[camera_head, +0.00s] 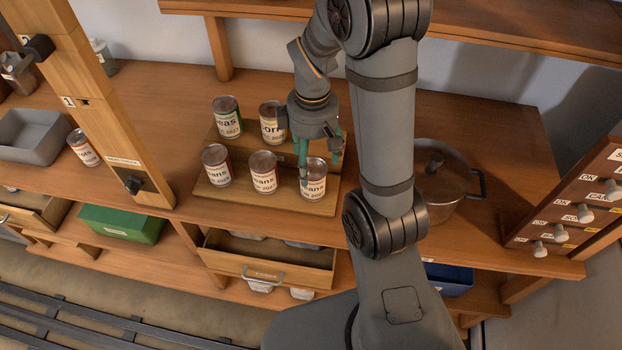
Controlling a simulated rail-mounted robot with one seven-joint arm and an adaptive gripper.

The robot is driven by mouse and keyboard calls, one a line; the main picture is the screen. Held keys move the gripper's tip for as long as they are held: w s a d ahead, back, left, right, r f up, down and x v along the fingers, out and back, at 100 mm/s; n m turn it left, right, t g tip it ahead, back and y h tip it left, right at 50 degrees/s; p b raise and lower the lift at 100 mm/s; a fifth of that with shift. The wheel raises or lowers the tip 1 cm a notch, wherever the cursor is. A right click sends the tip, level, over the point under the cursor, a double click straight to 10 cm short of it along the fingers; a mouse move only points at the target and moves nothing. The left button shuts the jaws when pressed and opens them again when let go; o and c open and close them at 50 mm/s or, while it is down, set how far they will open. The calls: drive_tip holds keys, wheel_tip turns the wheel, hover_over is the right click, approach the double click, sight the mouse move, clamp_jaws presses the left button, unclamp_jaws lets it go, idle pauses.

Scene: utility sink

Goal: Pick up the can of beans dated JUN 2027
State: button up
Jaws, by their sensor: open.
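Three bean cans stand in the front row of a stepped wooden rack (285,200): a left can (216,166), a middle can (263,173) and a right can (313,184). Their labels show "eans" or "ans", but the dates are too small to read surely. My gripper (318,166) points down at the right can, with its green fingers open around or beside its top. I cannot tell whether the fingers touch it. My arm covers the area to the right.
A peas can (227,118) and a corn can (272,122) stand on the rack's back step. Another can (83,147) stands left, beyond a wooden post (110,110). A lidded pot (445,180) stands right of my arm. An open drawer (265,265) juts out below.

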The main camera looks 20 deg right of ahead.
sight(313, 167)
drive_tip(key=shift+s+d+f, duration=0.1)
drive_tip(key=shift+f, duration=0.6)
wheel_tip(313, 167, down, 4)
drive_tip(key=shift+p, duration=0.45)
drive_tip(key=shift+c, duration=1.4)
drive_tip(key=shift+w, duration=0.2)
drive_tip(key=c, duration=1.3)
